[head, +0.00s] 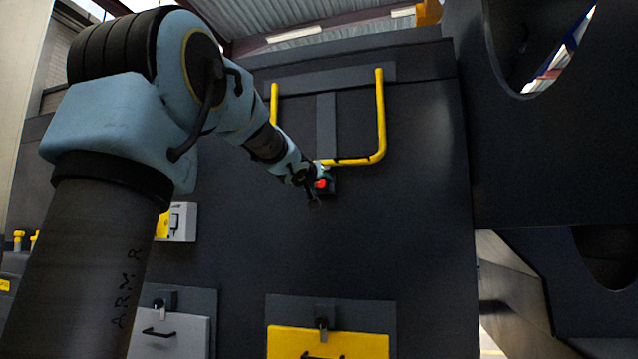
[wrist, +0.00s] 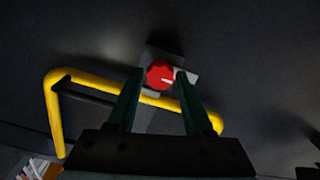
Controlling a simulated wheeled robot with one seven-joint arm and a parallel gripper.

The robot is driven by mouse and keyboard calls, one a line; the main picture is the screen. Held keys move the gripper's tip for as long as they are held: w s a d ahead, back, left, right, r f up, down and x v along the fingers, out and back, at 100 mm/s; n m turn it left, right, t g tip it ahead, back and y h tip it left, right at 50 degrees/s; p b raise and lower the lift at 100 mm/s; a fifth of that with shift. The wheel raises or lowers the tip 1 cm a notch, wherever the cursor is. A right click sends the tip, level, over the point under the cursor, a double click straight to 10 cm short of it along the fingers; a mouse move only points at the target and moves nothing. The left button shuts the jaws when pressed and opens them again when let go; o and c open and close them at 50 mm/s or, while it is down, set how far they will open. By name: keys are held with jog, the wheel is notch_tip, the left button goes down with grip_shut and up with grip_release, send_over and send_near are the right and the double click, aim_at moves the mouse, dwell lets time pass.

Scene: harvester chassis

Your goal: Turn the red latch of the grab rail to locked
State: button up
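The red latch (wrist: 160,75) is a round red knob with a small pale mark, on a dark block below the yellow grab rail (head: 381,120). In the head view the red latch (head: 321,184) shows just past the end of my arm. My gripper (wrist: 160,80) is open, its two dark green fingers on either side of the knob. A narrow gap seems to show at each side; whether the fingertips reach around it in depth is hard to tell. In the head view my gripper (head: 318,180) is small and partly hidden by the wrist.
A dark chassis panel (head: 420,220) stands behind the rail. Below are a yellow hatch (head: 350,346) and a grey hatch (head: 190,335), each with a handle. A grey box (head: 183,222) is at the left. The panel between latch and hatches is clear.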

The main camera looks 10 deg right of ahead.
grip_shut()
jog(key=shift+m, duration=0.3)
jog(key=m, duration=0.8)
jog(key=shift+m, duration=0.3)
jog(key=m, duration=0.4)
jog(key=shift+f, duration=0.1)
jog(key=m, duration=0.4)
jog(key=shift+m, duration=0.5)
